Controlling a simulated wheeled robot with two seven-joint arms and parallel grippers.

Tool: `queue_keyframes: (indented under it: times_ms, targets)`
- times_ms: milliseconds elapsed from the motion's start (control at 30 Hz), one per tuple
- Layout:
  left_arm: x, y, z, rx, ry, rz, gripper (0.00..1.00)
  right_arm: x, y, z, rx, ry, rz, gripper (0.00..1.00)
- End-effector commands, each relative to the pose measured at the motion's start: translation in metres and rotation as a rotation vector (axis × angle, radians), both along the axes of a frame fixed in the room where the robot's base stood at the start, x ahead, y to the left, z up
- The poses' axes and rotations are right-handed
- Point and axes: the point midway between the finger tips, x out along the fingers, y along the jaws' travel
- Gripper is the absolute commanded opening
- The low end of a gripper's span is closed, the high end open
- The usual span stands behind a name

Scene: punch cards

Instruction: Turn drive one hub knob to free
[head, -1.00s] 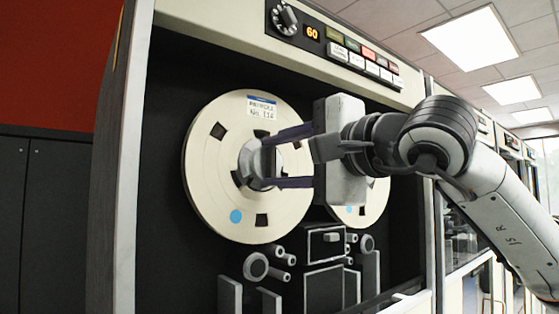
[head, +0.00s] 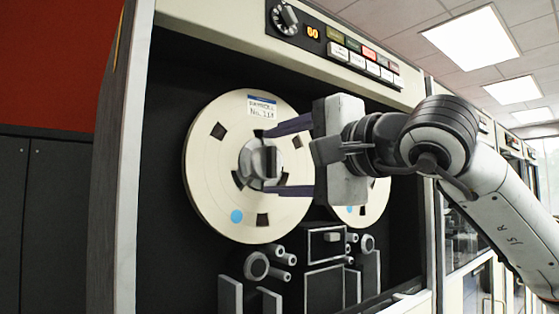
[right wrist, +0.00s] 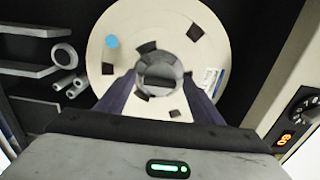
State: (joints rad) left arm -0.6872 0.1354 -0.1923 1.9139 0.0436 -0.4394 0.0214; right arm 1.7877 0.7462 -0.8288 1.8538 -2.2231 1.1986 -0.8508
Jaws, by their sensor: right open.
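The hub knob (head: 262,161) is a grey disc with a raised bar grip, at the centre of the cream tape reel (head: 213,185) in the head view. The bar stands about vertical there. The reel carries a white label (head: 262,106) and a blue dot. My right gripper (head: 263,162) is open, one purple finger above the knob and one below, with visible gaps to the bar. In the right wrist view the knob (right wrist: 160,76) shows between the two spread fingers (right wrist: 158,98). My left gripper is not in view.
A second reel (head: 365,208) sits behind my gripper to the right. Below are guide rollers (head: 256,265) and a head block (head: 325,242).

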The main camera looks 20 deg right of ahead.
Motion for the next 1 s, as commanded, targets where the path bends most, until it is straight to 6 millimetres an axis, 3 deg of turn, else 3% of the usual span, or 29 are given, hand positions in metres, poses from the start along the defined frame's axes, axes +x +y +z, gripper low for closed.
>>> queue_keyframes:
  times_ms: [167,400,600,1000]
  targets:
    - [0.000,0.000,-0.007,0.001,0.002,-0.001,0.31,-0.017,-0.007,-0.001,0.001,-0.005,-0.001,0.61]
    - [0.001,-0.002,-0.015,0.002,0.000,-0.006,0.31,-0.062,-0.023,-0.001,0.000,-0.005,-0.001,0.61]
    - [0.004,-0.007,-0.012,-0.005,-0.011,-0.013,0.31,-0.089,-0.032,0.000,0.000,-0.003,0.000,0.61]
    - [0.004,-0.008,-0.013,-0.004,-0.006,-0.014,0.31,-0.097,-0.035,0.000,-0.001,-0.001,0.001,0.61]
